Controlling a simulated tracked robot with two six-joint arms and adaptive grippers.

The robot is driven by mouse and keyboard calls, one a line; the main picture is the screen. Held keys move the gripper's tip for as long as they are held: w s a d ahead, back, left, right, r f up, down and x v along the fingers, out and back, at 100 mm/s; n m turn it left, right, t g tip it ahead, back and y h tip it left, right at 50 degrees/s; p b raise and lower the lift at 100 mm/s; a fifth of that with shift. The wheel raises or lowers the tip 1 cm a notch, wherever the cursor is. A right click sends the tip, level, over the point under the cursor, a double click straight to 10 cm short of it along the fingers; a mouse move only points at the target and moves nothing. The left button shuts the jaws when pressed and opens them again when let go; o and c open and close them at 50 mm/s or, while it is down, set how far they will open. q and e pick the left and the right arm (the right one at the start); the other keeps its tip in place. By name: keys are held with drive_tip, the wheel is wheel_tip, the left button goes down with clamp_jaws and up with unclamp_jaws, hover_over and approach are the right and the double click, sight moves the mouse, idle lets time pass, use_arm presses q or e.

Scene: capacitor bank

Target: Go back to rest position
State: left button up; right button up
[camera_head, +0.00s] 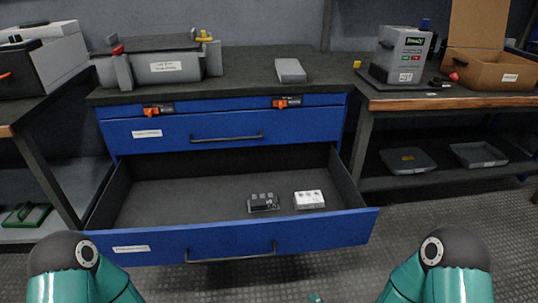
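Two teal and dark-grey parts of my arms show at the lower left and lower right edges of the head view. Neither gripper can be made out, so I cannot see whether they are open or hold anything. A small teal piece shows at the bottom edge near the middle, too cut off to identify. The blue lower drawer (318,230) stands open toward me. In it lie a dark module (263,203) and a white module (309,200), side by side. The upper blue drawer (230,143) is shut.
A grey device (165,68) and a grey block (290,70) sit on the dark bench top. On the right bench are a grey tester (402,52) and an open cardboard box (490,70). Trays lie on the shelf below. The open drawer juts out over the floor.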

drive_tip(key=s+f+n+g+y, duration=0.1)
drive_tip(key=s+f+n+g, duration=0.4)
drive_tip(key=s, duration=0.3)
drive_tip(key=s+f+n+g+y, duration=0.1)
drive_tip(key=s+f+n+g, duration=0.2)
drive_tip(key=s+n+g, duration=0.35)
wheel_tip(320, 180, up, 38)
drive_tip(key=s+t+p, duration=0.1)
drive_tip(key=p, duration=3.7)
drive_tip(key=shift+a+n+t, duration=0.3)
drive_tip(key=shift+n+t, duration=0.05)
drive_tip(key=shift+n, duration=0.1)
